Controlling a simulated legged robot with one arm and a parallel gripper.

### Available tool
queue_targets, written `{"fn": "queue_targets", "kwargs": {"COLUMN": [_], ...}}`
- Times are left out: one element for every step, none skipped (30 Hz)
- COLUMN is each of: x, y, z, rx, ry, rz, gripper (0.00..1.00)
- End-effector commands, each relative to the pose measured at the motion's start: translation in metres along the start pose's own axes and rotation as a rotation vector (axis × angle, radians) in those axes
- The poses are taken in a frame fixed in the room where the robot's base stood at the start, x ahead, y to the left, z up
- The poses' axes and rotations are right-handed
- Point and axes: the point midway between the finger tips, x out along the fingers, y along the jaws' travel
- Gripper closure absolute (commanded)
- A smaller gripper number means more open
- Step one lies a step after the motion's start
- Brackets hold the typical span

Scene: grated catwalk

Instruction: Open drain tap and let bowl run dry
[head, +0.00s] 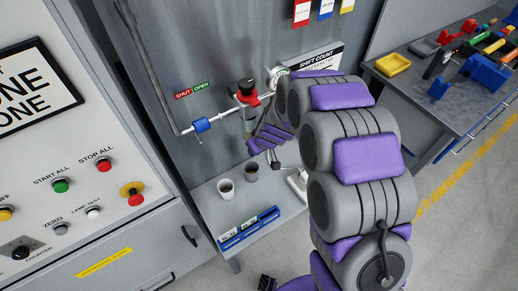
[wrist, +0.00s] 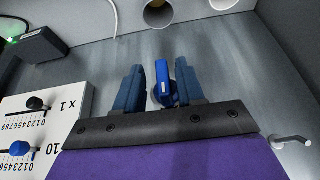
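In the wrist view my gripper (wrist: 160,76) has two dark blue fingers standing apart, with a small bright blue lever (wrist: 163,88) between them. A gap shows on the lever's left; its right side is very close to the right finger, and I cannot tell whether they touch. The lever looks like a tap handle, but I cannot be sure it is the drain tap. In the head view a red-topped filter unit (head: 246,96) with a bowl below hangs on the wall pipe. My arm hides much around it, so the water level cannot be told.
A blue valve (head: 202,124) sits on the pipe under a SHUT/OPEN label (head: 193,90). Cups (head: 226,189) and a blue rack (head: 249,226) stand on the shelf below. A button panel (head: 70,190) is at left, a tool bench (head: 450,75) at right.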

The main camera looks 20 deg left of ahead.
Motion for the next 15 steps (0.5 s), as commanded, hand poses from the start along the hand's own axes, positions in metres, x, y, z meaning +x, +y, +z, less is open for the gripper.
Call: {"fn": "queue_targets", "kwargs": {"x": [-0.001,-0.001,0.0,0.0,0.0,0.0,0.0,0.0,-0.001,-0.002,-0.004,-0.006,-0.009,-0.012,-0.018], "y": [0.0,0.0,0.0,0.0,0.0,0.0,0.0,0.0,0.0,0.0,0.0,0.0,0.0,0.0,0.001], "z": [-0.002,-0.002,-0.002,-0.001,-0.001,0.0,0.0,0.0,0.001,0.001,0.001,0.001,0.001,0.001,0.001], "rx": [0.0,0.0,0.0,0.0,0.0,0.0,-0.001,-0.001,-0.001,-0.001,-0.001,-0.001,-0.001,-0.001,-0.002], "ry": [0.005,0.004,0.003,0.002,0.002,0.001,0.001,0.0,0.0,0.0,0.0,0.0,0.0,0.0,0.001], "rz": [0.003,0.002,0.002,0.001,0.001,0.0,0.0,-0.001,-0.001,-0.001,-0.001,-0.002,-0.002,-0.002,-0.001], "gripper": [0.62,0.62,0.62,0.62,0.62,0.62,0.62,0.62,0.62,0.62,0.62,0.62,0.62,0.62,0.62]}}
